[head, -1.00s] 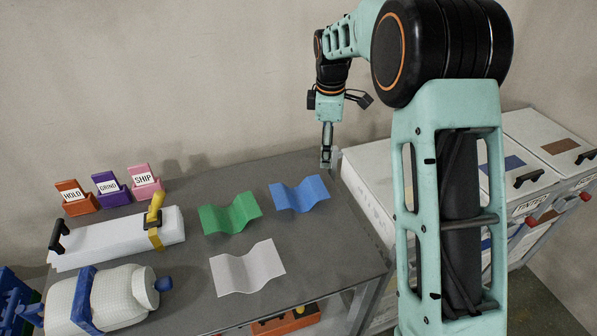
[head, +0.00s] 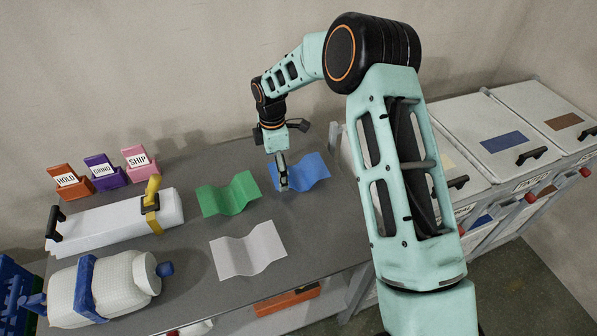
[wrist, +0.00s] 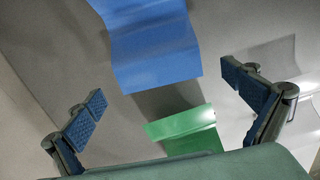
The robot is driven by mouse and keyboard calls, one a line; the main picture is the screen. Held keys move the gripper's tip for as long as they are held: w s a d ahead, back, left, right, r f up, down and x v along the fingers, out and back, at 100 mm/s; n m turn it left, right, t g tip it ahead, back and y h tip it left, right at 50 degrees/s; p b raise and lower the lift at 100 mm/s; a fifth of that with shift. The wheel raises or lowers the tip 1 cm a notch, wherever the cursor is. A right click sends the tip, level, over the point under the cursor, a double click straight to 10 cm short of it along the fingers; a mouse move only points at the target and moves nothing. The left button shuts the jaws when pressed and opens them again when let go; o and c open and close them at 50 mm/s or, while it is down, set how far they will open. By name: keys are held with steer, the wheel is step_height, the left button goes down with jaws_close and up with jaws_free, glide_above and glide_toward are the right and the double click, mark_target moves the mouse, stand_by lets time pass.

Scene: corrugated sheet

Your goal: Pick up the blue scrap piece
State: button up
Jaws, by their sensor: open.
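The blue scrap piece (head: 305,173) is a wavy corrugated sheet lying on the grey table, right of the green sheet. My gripper (head: 283,187) is at its left part in the head view and hides some of it. In the wrist view the blue scrap piece (wrist: 155,45) lies ahead, at the top middle, beyond the fingers. My gripper (wrist: 170,110) is open there, its two blue-padded fingers wide apart with nothing between them in its grip. Whether a finger touches the sheet cannot be told.
A green sheet (head: 229,195) and a white sheet (head: 248,251) lie close by. Left are a white long box (head: 110,222) with a yellow clamp, a wrapped white bottle (head: 110,285) and the HOLD, GRIND and SHIP holders (head: 102,172). Lidded bins (head: 445,130) stand right.

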mark_target(298, 174)
steer(key=shift+w+d+f, duration=0.1)
steer(key=shift+f, duration=1.8)
steer(key=c, duration=1.3)
steer(key=shift+o, duration=0.2)
steer(key=shift+r, duration=0.15)
